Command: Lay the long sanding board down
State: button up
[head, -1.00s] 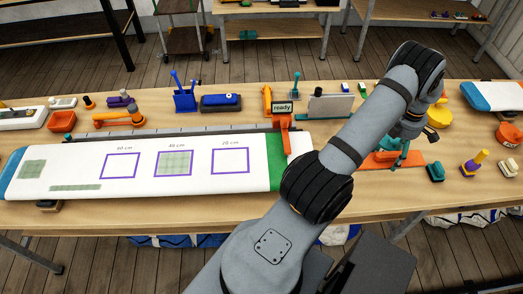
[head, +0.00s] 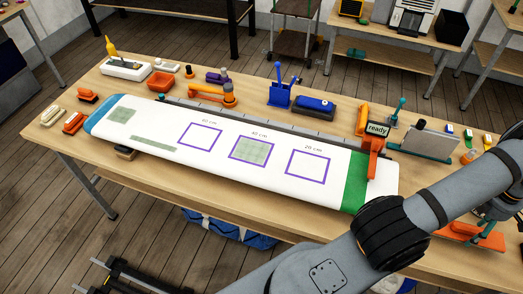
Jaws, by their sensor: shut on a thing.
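A long flat orange board with teal handle parts, apparently the long sanding board (head: 462,233), is at the lower right of the head view, over the near right part of the bench. My arm comes in from the bottom and its wrist end reaches down at the right edge. My gripper (head: 488,213) is small and partly hidden there, shut on the board by its teal handle. I cannot tell whether the board's underside touches the bench top.
A long white panel (head: 160,115) with purple squares and a green band lies across the workbench (head: 300,235). An orange stand with a "ready" display (head: 377,129) rises at its right end. A blue caddy (head: 280,97), blue case (head: 314,106) and teal-based upright plate (head: 425,143) stand behind.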

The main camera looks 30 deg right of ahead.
jog(key=shift+f, duration=0.2)
jog(key=shift+f+b, duration=1.65)
jog(key=shift+f, duration=0.25)
jog(key=o, duration=1.1)
jog(key=shift+r, duration=0.1)
notch_tip(320, 180, up, 12)
jog(key=shift+r, duration=0.1)
